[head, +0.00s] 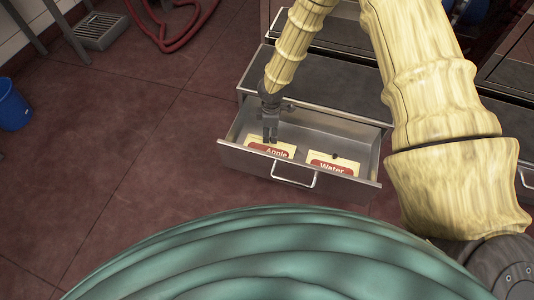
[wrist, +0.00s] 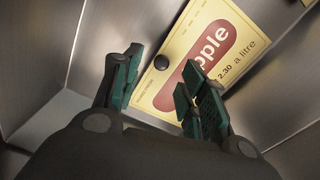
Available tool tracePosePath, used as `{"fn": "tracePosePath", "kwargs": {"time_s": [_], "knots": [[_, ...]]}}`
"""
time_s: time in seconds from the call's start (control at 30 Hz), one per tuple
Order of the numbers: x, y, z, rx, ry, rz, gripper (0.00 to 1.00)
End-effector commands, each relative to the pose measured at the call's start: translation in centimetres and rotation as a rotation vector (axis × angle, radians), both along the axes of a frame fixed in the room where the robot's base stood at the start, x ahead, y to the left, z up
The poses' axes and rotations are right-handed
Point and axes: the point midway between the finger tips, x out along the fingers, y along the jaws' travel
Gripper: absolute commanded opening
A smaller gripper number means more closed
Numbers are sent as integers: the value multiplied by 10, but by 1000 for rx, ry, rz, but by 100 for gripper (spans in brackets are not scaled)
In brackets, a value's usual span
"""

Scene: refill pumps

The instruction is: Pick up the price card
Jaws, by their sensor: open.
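Two price cards lie in an open metal drawer (head: 229,153). The Apple card (head: 283,149) is cream with a red label and lies at the left of the drawer. The Water card (head: 345,169) lies to its right and carries a small dark knob. My gripper (head: 270,138) is inside the drawer, pointing down at the Apple card and covering part of it. In the wrist view the Apple card (wrist: 243,75) shows a dark round knob (wrist: 161,62) near its edge. The green-padded fingers (wrist: 160,85) are apart with nothing between them, and the knob lies beyond the gap.
The drawer walls stand close around my gripper, with a handle (head: 296,182) on the front. A steel cabinet (head: 330,82) is behind. A blue bucket (head: 13,106) and a red hose (head: 172,42) are on the floor.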

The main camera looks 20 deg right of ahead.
Motion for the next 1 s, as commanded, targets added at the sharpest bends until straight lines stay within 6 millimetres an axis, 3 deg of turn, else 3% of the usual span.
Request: {"fn": "tracePosePath", "kwargs": {"time_s": [0.03, 0.2, 0.5, 0.53, 0.77, 1.0], "knots": [[0, -2, -11, 1, 1, -2, 42], [0, -3, -29, -1, 0, -1, 42], [0, -3, -31, 0, -1, 0, 42], [0, -3, -31, 0, -1, 0, 40], [0, -3, -31, 0, -1, 0, 0], [0, -3, -31, 0, -1, 0, 0]]}}
